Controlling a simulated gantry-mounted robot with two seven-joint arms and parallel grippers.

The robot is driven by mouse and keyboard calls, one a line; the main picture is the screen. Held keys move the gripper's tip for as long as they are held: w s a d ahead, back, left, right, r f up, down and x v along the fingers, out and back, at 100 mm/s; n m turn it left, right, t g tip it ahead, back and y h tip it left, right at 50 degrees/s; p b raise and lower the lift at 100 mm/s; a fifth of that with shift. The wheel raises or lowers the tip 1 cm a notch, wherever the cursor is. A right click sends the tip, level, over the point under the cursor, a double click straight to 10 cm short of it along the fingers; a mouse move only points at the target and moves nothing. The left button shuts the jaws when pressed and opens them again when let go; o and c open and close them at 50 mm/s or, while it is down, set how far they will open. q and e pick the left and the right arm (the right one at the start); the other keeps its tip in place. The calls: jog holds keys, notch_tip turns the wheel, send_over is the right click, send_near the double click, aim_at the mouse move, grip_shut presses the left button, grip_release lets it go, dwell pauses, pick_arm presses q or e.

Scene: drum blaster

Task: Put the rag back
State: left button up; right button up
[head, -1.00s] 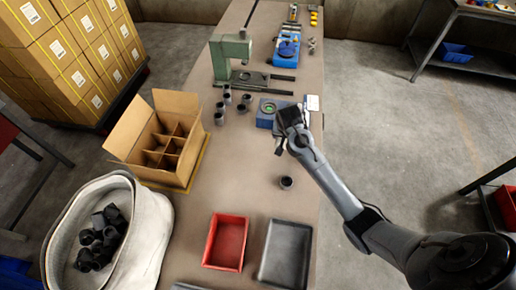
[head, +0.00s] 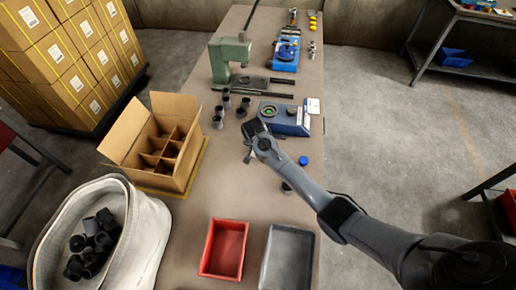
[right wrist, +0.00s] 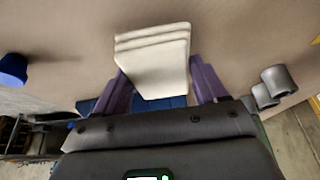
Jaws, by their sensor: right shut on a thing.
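The rag (right wrist: 155,55) is a white folded cloth in the right wrist view. It sits between the two purple fingers of my right gripper (right wrist: 158,82), which is shut on it. In the head view my right gripper (head: 251,146) is over the middle of the table, right of the divided carton and just below the blue device. The rag is mostly hidden there by my wrist. I cannot tell whether the rag touches the table. My left gripper is not in view.
On the table (head: 215,185) stand an open divided carton (head: 149,127), a red tray (head: 223,248), a grey tray (head: 287,258), several dark cups, a green press (head: 230,50), a blue device (head: 290,117) and a blue cap (head: 304,160). A white bin (head: 148,235) holds dark parts.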

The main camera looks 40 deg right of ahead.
jog(key=shift+f, duration=0.95)
jog(key=shift+f, duration=0.1)
jog(key=o, duration=0.9)
jog(key=shift+f, duration=0.1)
jog(key=shift+o, duration=0.2)
